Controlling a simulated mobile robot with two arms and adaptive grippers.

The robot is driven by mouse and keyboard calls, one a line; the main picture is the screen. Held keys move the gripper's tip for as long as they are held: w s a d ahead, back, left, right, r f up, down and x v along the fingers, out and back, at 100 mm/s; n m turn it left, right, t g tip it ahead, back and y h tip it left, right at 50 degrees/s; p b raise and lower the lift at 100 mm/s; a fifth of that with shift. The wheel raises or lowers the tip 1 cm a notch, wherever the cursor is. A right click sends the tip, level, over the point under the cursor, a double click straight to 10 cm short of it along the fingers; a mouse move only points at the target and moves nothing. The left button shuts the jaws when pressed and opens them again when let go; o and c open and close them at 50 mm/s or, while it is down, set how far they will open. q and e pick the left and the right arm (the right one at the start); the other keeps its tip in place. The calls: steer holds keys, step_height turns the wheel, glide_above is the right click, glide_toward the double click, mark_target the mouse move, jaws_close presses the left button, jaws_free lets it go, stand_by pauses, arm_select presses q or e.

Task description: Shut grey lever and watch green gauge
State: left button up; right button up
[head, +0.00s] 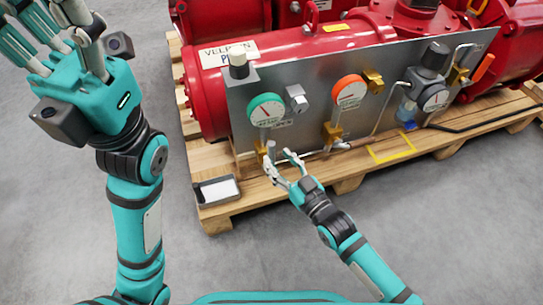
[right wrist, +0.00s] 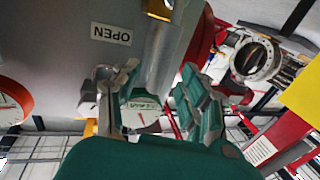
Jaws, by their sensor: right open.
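The grey lever (head: 271,149) stands upright low on the left of the metal panel. In the right wrist view the grey lever (right wrist: 161,55) is a smooth bar beside an OPEN label. The green gauge (head: 267,110) is above it, its dial facing me. My right gripper (head: 279,157) is open, its fingertips close to the lever. In the right wrist view its fingers (right wrist: 150,78) are spread on either side of the bar; contact is unclear. My left gripper (head: 58,48) is raised at upper left, fingers apart, empty and away from the panel.
An orange gauge (head: 349,91) and a regulator with a dial (head: 435,98) are further right on the panel (head: 305,80). A red tank (head: 205,95) lies behind. A small tray (head: 217,190) sits on the wooden pallet (head: 240,203). The grey floor in front is clear.

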mark_target(274, 155)
steer(key=shift+b+x, duration=0.6)
steer(key=shift+x, duration=1.4)
jaws_close()
